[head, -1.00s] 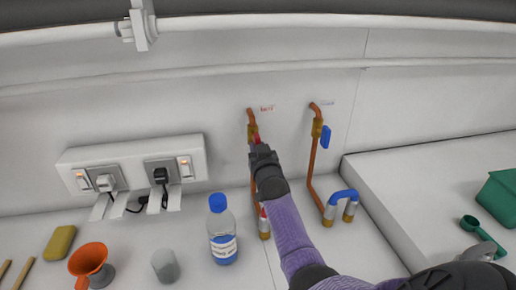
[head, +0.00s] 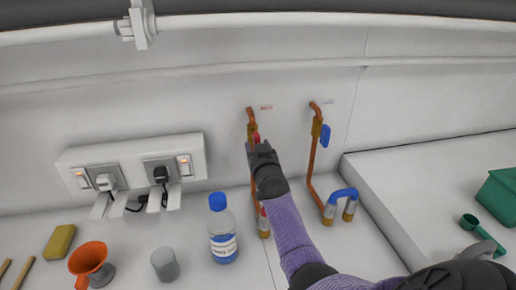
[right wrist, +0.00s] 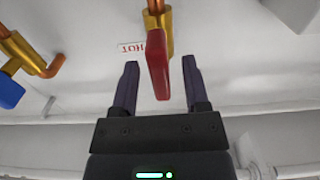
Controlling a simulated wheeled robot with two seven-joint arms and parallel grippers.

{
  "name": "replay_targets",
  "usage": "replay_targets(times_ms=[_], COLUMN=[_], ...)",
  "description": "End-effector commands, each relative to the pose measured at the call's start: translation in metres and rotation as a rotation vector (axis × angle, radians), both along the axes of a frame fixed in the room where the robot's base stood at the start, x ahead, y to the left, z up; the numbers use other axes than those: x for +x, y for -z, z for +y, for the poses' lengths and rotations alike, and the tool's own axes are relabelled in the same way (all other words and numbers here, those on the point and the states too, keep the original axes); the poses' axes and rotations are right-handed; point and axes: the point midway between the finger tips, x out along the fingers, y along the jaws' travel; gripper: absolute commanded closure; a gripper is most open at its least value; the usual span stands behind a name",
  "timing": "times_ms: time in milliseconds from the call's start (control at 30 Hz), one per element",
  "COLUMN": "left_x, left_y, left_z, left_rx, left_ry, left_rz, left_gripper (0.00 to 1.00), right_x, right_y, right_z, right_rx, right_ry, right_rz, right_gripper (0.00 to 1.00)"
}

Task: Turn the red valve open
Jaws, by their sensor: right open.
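The red valve (head: 257,138) is a lever handle on a brass body on the left copper pipe. In the right wrist view the red handle (right wrist: 158,70) shows between my two fingers, with a gap on each side. My right gripper (head: 260,148) is open and empty at the handle, hiding its lower part in the head view. In the right wrist view its fingertips (right wrist: 160,64) point to the valve body. I cannot tell how deep the handle sits between them. My left gripper is not in view.
A second pipe with a blue valve (head: 325,136) stands to the right. A socket panel (head: 134,168) is on the wall at left. A green container (head: 500,195) is at far right.

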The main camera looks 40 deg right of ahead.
Motion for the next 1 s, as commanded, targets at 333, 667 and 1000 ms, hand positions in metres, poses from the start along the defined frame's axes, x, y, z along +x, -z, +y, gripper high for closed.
replay_targets(times_ms=[333,667,1000], left_x=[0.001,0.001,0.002], left_y=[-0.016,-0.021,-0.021], left_z=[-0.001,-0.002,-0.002], left_rx=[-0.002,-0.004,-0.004], left_ry=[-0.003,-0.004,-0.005], left_rz=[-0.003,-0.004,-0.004], left_gripper=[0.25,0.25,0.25], right_x=[-0.042,-0.085,-0.087], right_y=[-0.001,0.000,0.000], right_z=[0.023,0.047,0.048], right_rx=[0.000,0.000,0.000], right_ry=[-0.001,0.000,0.000], right_rz=[0.002,0.001,0.000], right_gripper=[0.41,0.41,0.41])
